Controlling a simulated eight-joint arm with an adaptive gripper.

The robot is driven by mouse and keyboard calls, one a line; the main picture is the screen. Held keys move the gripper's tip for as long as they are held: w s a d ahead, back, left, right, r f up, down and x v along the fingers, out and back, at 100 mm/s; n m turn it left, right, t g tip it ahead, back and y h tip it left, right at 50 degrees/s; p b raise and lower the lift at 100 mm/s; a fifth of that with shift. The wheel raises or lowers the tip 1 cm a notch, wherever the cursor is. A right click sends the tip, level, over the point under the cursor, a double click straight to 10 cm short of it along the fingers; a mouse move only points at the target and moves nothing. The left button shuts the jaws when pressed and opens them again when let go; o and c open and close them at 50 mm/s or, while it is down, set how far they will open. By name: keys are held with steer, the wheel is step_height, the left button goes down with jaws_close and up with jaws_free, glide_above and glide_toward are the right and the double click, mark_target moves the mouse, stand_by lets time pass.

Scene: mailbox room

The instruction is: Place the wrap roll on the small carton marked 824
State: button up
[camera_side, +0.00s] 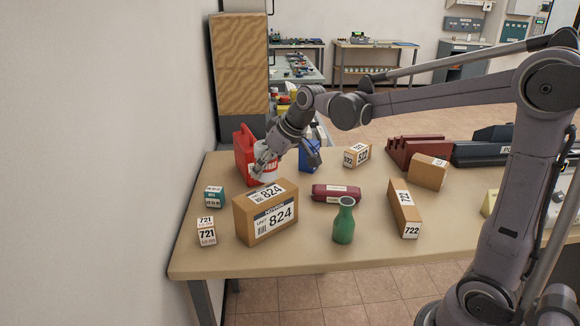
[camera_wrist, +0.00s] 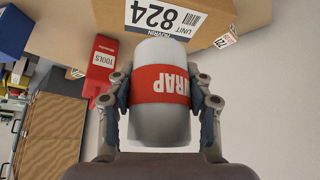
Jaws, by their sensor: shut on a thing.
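The wrap roll (camera_side: 266,174) is a white cylinder with a red band, partly covered by my gripper in the side view. In the wrist view the roll (camera_wrist: 161,110) shows its WRAP label between the two fingers of my gripper (camera_wrist: 161,92), which is shut on its sides. The carton marked 824 (camera_side: 266,212) is a brown box standing at the table's front left. The roll is behind the carton and apart from it; its height over the table is hard to tell. The carton (camera_wrist: 190,38) also shows at the top of the wrist view.
A red tools box (camera_side: 243,152) stands close to the roll's left. A teal box (camera_side: 214,196) and a white 721 box (camera_side: 206,231) are left of the carton. The carton's top is clear.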

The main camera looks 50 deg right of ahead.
mark_target(266, 180)
steer(key=shift+w+a+f, duration=0.15)
steer(key=shift+a+f, duration=0.05)
steer(key=shift+f, duration=1.95)
steer(key=shift+f, duration=0.15)
steer(key=o, duration=0.9)
steer(key=a+v, duration=0.1)
steer(key=v, duration=1.1)
steer(key=shift+m+t+h, duration=0.3)
steer(key=shift+m, duration=0.2)
steer(key=s+a+f, duration=0.1)
steer(key=s+f, duration=0.2)
steer(key=s, duration=0.2)
steer(key=s+a+f, duration=0.1)
steer(key=s+f, duration=0.2)
steer(key=s, duration=0.2)
steer(key=s+a+f, duration=0.1)
steer(key=s+f, duration=0.2)
steer(key=s, duration=0.2)
steer(key=shift+s+a+f, duration=0.15)
steer(key=shift+a+f, duration=0.05)
steer(key=shift+f, duration=0.15)
